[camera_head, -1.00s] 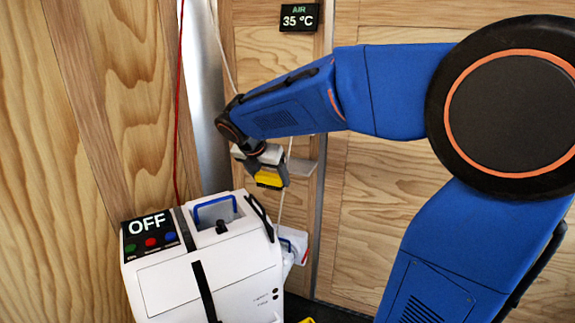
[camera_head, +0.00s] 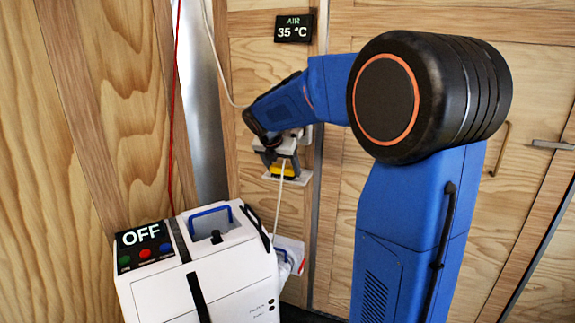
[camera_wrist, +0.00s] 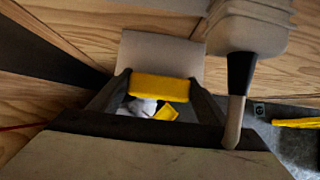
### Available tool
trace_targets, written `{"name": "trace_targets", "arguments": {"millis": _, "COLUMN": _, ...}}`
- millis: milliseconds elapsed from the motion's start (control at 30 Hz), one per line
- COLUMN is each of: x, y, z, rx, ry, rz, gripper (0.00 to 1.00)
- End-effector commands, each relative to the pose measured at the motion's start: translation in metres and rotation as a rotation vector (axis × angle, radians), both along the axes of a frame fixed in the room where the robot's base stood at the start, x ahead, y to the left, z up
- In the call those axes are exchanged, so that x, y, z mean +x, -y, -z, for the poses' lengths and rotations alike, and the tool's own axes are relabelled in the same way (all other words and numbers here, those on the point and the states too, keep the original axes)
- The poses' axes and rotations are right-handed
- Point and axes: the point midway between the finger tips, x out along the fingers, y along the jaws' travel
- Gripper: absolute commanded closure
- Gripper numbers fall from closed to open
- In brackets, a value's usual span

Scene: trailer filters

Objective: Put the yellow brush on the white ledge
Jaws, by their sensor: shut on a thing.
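The yellow brush (camera_head: 283,171) is in my gripper (camera_head: 281,165), at the wall panel behind the white machine. In the wrist view the yellow brush (camera_wrist: 160,88) lies crosswise between the two dark fingers, which are shut on it. The white ledge (camera_head: 304,177) sticks out from the wall right at the brush; its right end shows and the rest is hidden by the gripper. The ledge (camera_wrist: 158,52) appears as a pale plate just past the brush in the wrist view. I cannot tell whether the brush touches it.
A white machine (camera_head: 200,275) with an OFF display stands below and left of my gripper. A red and white item (camera_head: 290,252) is beside the machine. Another yellow thing (camera_wrist: 296,123) lies at right in the wrist view.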

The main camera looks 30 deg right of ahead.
Motion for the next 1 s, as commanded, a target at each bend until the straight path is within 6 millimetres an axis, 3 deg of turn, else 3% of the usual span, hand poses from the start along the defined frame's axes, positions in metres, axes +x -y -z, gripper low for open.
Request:
{"name": "trace_targets", "arguments": {"millis": 433, "x": 0.025, "y": 0.033, "z": 0.002, "rx": 0.001, "ry": -0.001, "rz": 0.001, "gripper": 0.58}}
{"name": "trace_targets", "arguments": {"millis": 900, "x": 0.026, "y": 0.034, "z": 0.007, "rx": 0.0, "ry": 0.0, "rz": 0.0, "gripper": 0.58}}
{"name": "trace_targets", "arguments": {"millis": 933, "x": 0.026, "y": 0.034, "z": 0.006, "rx": 0.001, "ry": 0.001, "rz": -0.001, "gripper": 0.23}}
{"name": "trace_targets", "arguments": {"millis": 1000, "x": 0.026, "y": 0.034, "z": 0.006, "rx": 0.0, "ry": 0.0, "rz": 0.0, "gripper": 0.11}}
